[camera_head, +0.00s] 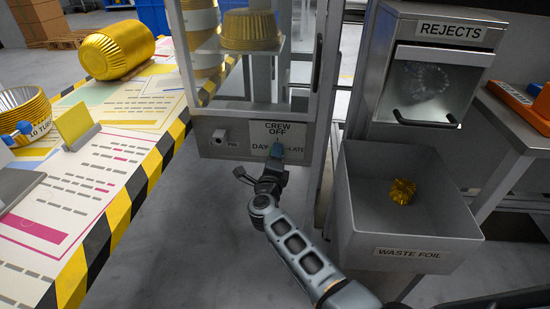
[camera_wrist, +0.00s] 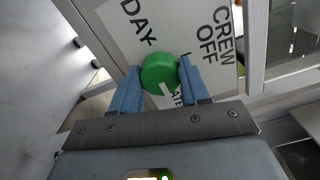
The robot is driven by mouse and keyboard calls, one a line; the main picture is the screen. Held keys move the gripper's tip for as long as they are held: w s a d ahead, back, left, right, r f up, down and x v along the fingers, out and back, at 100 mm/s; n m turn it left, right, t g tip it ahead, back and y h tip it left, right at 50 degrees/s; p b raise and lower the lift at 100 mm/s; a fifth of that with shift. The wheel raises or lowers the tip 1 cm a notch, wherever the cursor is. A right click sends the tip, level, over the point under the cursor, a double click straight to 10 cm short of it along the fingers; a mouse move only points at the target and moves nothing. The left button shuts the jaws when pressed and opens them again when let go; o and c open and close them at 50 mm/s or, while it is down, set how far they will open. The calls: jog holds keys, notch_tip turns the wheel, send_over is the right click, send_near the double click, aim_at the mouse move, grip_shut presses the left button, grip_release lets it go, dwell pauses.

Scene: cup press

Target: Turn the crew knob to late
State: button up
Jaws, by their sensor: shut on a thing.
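The green crew knob (camera_wrist: 160,73) sits on a white label plate (camera_wrist: 128,30) between the blue fingers of my gripper (camera_wrist: 157,88), one finger on each side. My gripper is shut on it. A white mark shows at the knob's lower edge in the wrist view, on the side of the LATE lettering (camera_wrist: 177,99), which is partly covered. DAY is on the opposite side, and CREW OFF is at the right. In the head view my gripper (camera_head: 276,152) covers the knob on the front panel below the press, with the label plate (camera_head: 291,131) above it.
A REJECTS bin (camera_head: 415,75) and a grey WASTE FOIL box (camera_head: 405,215) with crumpled gold foil (camera_head: 402,191) stand to the right. A striped-edge table (camera_head: 95,215) with gold foil cups (camera_head: 28,108) is at left. A cabinet post (camera_head: 322,100) rises close beside my gripper.

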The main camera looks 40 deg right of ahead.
jog(key=shift+f+m, duration=0.1)
jog(key=shift+m, duration=0.2)
jog(key=o, duration=1.1)
jog(key=shift+c, duration=0.2)
jog(key=shift+s, duration=0.1)
jog(key=p+v, duration=0.2)
jog(key=v, duration=0.5)
jog(key=shift+s+a, duration=0.2)
jog(key=shift+a, duration=0.15)
